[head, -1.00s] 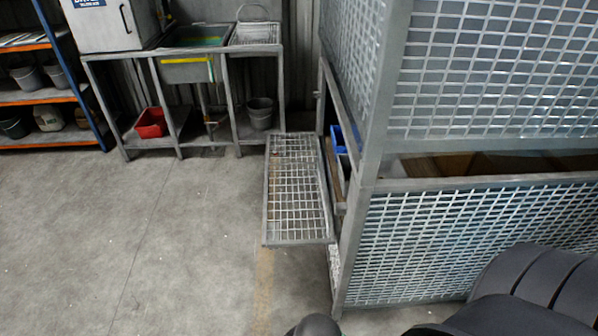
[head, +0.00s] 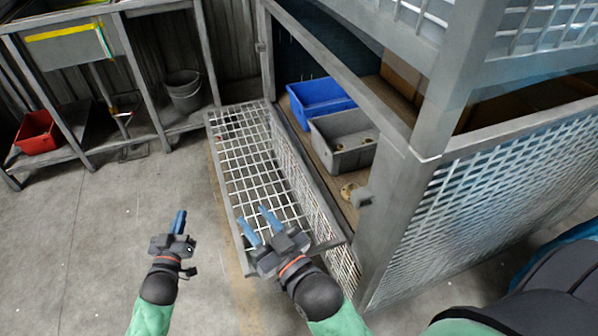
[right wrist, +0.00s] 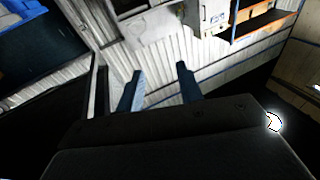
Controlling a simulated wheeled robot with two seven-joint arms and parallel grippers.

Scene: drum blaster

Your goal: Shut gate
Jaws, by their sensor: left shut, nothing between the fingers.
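The gate (head: 232,150) is a grey wire-mesh panel in a metal frame. In the head view it sticks out from the cage's open side, toward the left, away from the opening. My right gripper (head: 260,226) overlaps the gate's near part in the head view; I cannot tell if it touches. Its two blue fingers are apart and empty, and they also show in the right wrist view (right wrist: 161,75). My left gripper (head: 181,218) is shut and empty, left of the gate above the floor. The gate does not show clearly in the right wrist view.
Inside the cage (head: 398,190) are a blue bin (head: 318,100) and a grey bin (head: 343,142). A cage post stands right of the opening. The floor at left is clear.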

